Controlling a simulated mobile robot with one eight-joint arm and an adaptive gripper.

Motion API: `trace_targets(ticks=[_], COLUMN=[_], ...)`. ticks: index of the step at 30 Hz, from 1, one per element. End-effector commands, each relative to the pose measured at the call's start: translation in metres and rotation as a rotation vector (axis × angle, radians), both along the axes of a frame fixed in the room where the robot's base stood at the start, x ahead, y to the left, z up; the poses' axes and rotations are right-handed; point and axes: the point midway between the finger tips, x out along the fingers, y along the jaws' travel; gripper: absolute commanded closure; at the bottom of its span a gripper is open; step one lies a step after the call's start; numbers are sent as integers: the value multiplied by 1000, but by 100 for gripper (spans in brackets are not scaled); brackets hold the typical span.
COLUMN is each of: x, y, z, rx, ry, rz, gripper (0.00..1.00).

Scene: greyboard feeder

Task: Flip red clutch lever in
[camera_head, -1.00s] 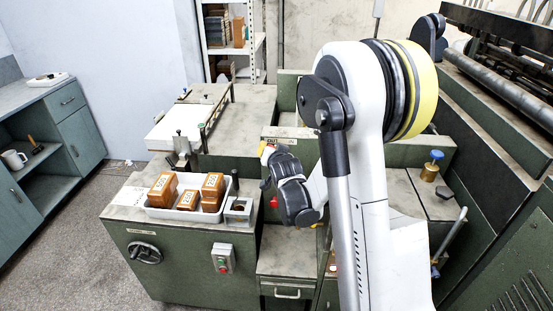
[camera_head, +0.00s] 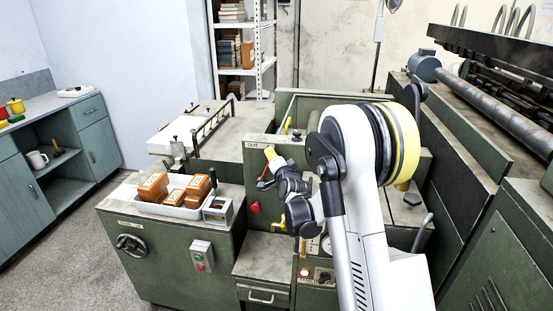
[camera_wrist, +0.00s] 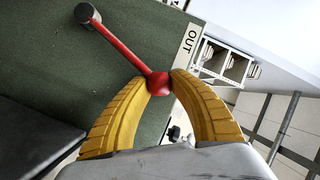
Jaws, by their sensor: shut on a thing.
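The red clutch lever (camera_wrist: 122,47) runs from a dark round pivot (camera_wrist: 84,14) to a red knob (camera_wrist: 159,82) in the wrist view. My gripper (camera_wrist: 159,79) has its two yellow ribbed fingers closed around the knob. The knob end lies close to the white OUT label (camera_wrist: 190,40) at the edge of the green panel (camera_wrist: 60,75). In the head view, the red lever (camera_head: 263,178) slants up towards my gripper (camera_head: 269,153), beside the OUT label (camera_head: 252,145). My fingers partly cover the knob there.
A red button (camera_head: 254,207) sits on the panel below the lever. To the left, a white tray (camera_head: 146,208) of orange-brown blocks stands on the green machine's top. A grey switch box (camera_head: 202,254) is on its front. Large rollers (camera_head: 480,92) stand at the right.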

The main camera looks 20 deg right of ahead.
Motion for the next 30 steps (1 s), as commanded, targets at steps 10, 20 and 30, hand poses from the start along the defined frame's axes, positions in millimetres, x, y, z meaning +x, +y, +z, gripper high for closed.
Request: trace_targets(ticks=[10,20,30], x=[0,0,-18], y=[0,0,3], z=[-1,-1,1], rx=[10,9,8], ry=[-5,-5,-5], rz=[-1,-1,-1], gripper=[100,51,51])
